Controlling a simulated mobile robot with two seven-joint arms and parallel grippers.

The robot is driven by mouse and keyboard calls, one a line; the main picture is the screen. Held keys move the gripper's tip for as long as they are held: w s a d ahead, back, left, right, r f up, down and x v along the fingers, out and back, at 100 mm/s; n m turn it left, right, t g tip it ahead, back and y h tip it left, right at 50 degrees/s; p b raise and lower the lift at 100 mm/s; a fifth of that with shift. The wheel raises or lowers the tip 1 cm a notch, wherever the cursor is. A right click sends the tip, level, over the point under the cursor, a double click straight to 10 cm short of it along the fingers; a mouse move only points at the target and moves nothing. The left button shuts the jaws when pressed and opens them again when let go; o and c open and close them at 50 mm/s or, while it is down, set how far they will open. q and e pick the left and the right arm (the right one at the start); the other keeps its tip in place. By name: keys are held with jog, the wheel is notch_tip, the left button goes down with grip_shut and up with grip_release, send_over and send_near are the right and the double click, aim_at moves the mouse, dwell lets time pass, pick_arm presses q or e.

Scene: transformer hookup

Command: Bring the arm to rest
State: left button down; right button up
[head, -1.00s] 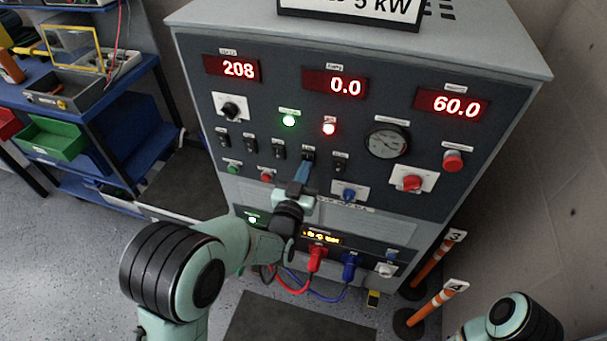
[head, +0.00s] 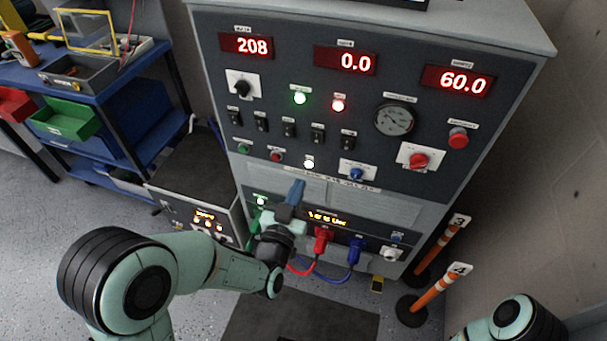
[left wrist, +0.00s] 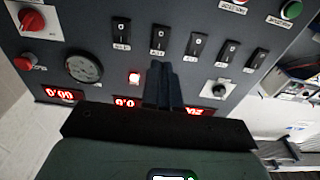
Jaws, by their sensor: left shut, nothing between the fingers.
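My left gripper (head: 296,190) is shut and empty in front of the lower part of the grey test cabinet (head: 300,182). Its blue fingers point up toward the panel and look clear of the switches. In the left wrist view the shut fingers (left wrist: 162,85) show against the dark panel, with the row of black switches (left wrist: 159,38) beyond them. My left arm comes in from the lower left. My right gripper is out of view; only a link of my right arm shows at the lower right.
Red (head: 322,238) and blue (head: 356,250) plugs with cables are at the cabinet's lower front. Orange posts (head: 432,290) stand at right. A blue bench (head: 110,95) with a green bin (head: 68,121) and a smaller box (head: 190,190) stand at left. Displays read 208, 0.0 and 60.0.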

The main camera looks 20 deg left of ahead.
pick_arm(q)
jog(key=shift+s, duration=0.55)
jog(key=s+a+f+g, duration=0.1)
jog(key=s+f+g, duration=0.25)
jog(key=f, duration=0.85)
jog(key=s+a+f+g, duration=0.15)
jog(key=f+g, duration=0.35)
jog(key=f, duration=0.7)
jog(key=s+f+n+g+h, duration=0.15)
jog(key=s+f+g, duration=0.45)
jog(key=s+f, duration=0.6)
jog(key=s+d+f+n+g+h, duration=0.1)
jog(key=s+d+f+n+g, duration=0.1)
jog(key=s, duration=0.4)
jog(key=s+d+f+n+g+h, duration=0.1)
jog(key=s+d+f+g, duration=0.15)
jog(key=s, duration=0.35)
notch_tip(320, 180, up, 11)
jog(key=w+p, duration=0.1)
jog(key=p, duration=1.1)
jog(key=shift+a+g, duration=0.25)
jog(key=shift+g, duration=0.15)
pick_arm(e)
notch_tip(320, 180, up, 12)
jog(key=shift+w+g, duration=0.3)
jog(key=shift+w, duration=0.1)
